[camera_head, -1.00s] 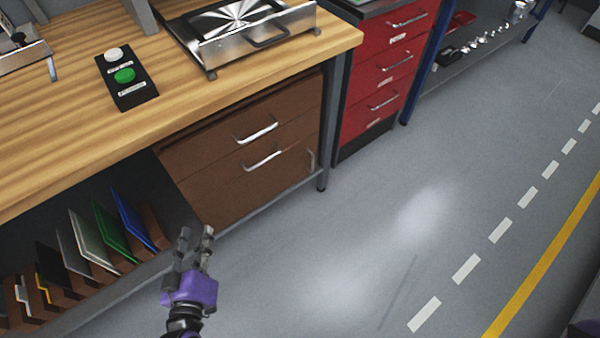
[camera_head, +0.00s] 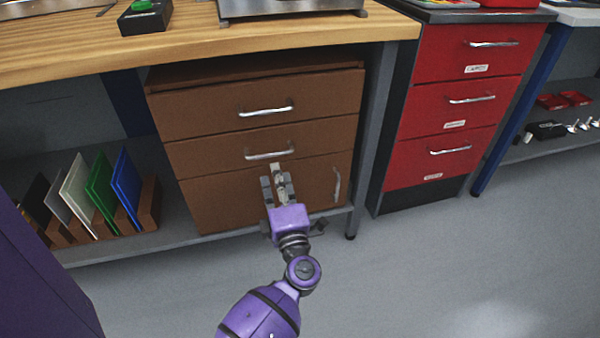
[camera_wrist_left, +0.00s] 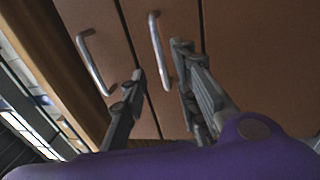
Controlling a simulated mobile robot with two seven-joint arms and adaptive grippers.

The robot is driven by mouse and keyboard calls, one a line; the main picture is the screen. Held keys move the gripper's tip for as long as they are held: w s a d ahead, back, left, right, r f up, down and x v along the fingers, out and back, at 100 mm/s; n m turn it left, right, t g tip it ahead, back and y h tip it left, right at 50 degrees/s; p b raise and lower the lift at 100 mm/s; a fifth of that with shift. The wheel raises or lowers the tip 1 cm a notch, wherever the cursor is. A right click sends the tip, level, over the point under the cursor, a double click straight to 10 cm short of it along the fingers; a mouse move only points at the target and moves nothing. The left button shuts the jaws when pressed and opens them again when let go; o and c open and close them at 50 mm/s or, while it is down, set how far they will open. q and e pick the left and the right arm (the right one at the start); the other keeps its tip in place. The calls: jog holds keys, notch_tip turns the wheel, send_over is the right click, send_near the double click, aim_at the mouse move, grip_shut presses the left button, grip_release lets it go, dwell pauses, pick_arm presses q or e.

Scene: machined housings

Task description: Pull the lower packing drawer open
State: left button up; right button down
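The brown cabinet (camera_head: 225,205) under the workbench has an upper drawer (camera_head: 200,118) and a lower packing drawer (camera_head: 205,152), both closed. The lower drawer's silver bar handle (camera_head: 258,155) shows just above my left gripper (camera_head: 274,174). My left gripper comes up from below, in front of the cabinet. In the left wrist view, the fingers of my left gripper (camera_wrist_left: 158,62) are apart, and the lower handle (camera_wrist_left: 157,38) appears between them. Contact with the handle cannot be told. The upper handle (camera_wrist_left: 92,62) lies to the left there. My right gripper is not in view.
Below the drawers is a door panel with a vertical handle (camera_head: 337,184). A grey bench leg (camera_head: 370,140) and a red drawer cabinet (camera_head: 465,85) stand to the right. Upright coloured panels (camera_head: 100,190) sit on the low shelf at left. The front floor is clear.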

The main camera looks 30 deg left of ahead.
aim_at(270, 155)
pick_arm(q)
jog(key=b+x, duration=0.1)
jog(key=x, duration=0.7)
jog(key=shift+b, duration=0.4)
jog(key=shift+s, duration=0.1)
grip_shut()
